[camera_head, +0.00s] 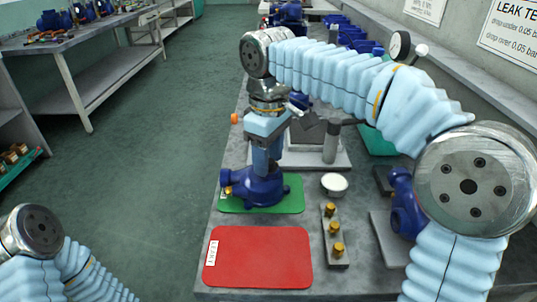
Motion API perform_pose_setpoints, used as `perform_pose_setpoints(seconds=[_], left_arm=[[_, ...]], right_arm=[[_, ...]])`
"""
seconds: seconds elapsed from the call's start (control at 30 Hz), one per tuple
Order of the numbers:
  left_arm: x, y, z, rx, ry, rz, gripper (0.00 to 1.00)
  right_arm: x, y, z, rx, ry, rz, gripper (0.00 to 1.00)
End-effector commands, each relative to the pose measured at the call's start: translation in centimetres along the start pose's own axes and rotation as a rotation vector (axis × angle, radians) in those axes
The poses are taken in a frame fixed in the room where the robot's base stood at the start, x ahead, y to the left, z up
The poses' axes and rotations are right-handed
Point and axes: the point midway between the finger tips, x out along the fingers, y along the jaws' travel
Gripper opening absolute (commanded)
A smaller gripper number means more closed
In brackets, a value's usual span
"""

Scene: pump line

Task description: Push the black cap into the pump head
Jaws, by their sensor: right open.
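The blue pump head (255,188) sits on a green mat (292,196) on the grey bench. A brass fitting shows on its left side. My right gripper (266,168) points down directly over the pump head, with its fingers at the pump's top. Its jaws are open. I cannot tell from this view whether the fingertips touch the pump. The black cap cannot be made out; the gripper covers the top of the pump head. My left arm shows at the lower left, but its gripper is out of view.
A red mat (258,258) with a label lies in front. A block with brass fittings (333,228) and a white round dish (335,183) stand right of the mats. Another blue pump (405,205) is at the right. A grey fixture (331,142) stands behind the dish.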

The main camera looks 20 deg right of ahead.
Motion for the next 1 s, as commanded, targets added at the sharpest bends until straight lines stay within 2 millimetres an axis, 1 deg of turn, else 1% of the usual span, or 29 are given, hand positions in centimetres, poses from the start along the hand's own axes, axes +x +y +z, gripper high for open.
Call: perform_pose_setpoints(seconds=[0.13,0.17,0.3,0.33,0.37,0.63,0.93,1.0], left_arm=[[0.0,0.0,0.0,0.000,0.000,0.000,0.43],[0.0,0.0,0.0,0.000,0.000,0.000,0.43],[0.0,0.0,0.0,0.000,0.000,0.000,0.43],[0.0,0.0,0.0,0.000,0.000,0.000,0.43],[0.0,0.0,0.0,0.000,0.000,0.000,0.43],[-0.1,0.1,0.0,0.000,0.000,0.000,0.43],[-2.5,1.0,0.0,0.000,0.000,0.000,0.43],[-2.1,0.8,0.0,0.000,0.000,0.000,0.43]], right_arm=[[0.0,0.0,0.0,0.000,0.000,0.000,0.49],[0.0,0.0,0.0,0.000,0.000,0.000,0.51],[0.0,0.0,0.0,0.000,0.000,0.000,0.72],[0.0,0.0,0.0,0.000,0.000,0.000,0.77],[0.0,0.0,0.0,0.000,0.000,0.000,0.79],[-0.1,0.0,0.0,0.000,0.000,0.000,0.79],[-2.5,0.0,0.0,-0.001,0.000,0.000,0.79],[-2.6,0.0,0.0,-0.001,0.001,0.001,0.79]])
